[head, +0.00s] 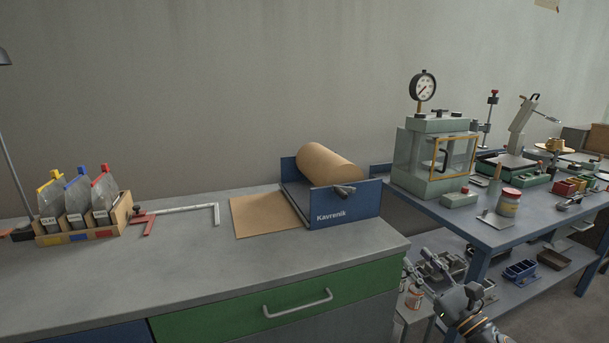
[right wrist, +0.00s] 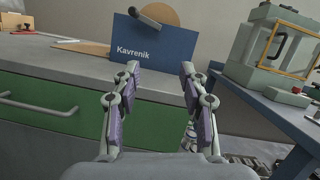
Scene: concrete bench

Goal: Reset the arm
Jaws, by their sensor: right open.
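My right gripper (head: 420,268) is low in front of the gap between the grey bench and the blue table, at the lower right of the head view. In the right wrist view its two purple-padded fingers (right wrist: 160,78) stand wide apart with nothing between them. They point toward the blue Kavrenik paper-roll holder (right wrist: 165,45), which is beyond the tips and apart from them. The holder's front plate (head: 345,204) and its brown roll (head: 330,167) show in the head view. My left gripper is in neither view.
The grey bench (head: 190,256) has a green drawer front (head: 240,315). A wooden rack (head: 75,236) with clipped bags and a red-grey clamp (head: 185,209) are on it. The blue table (head: 485,232) at right carries a glass-sided chamber (head: 420,165) and several tools. The bench's front is clear.

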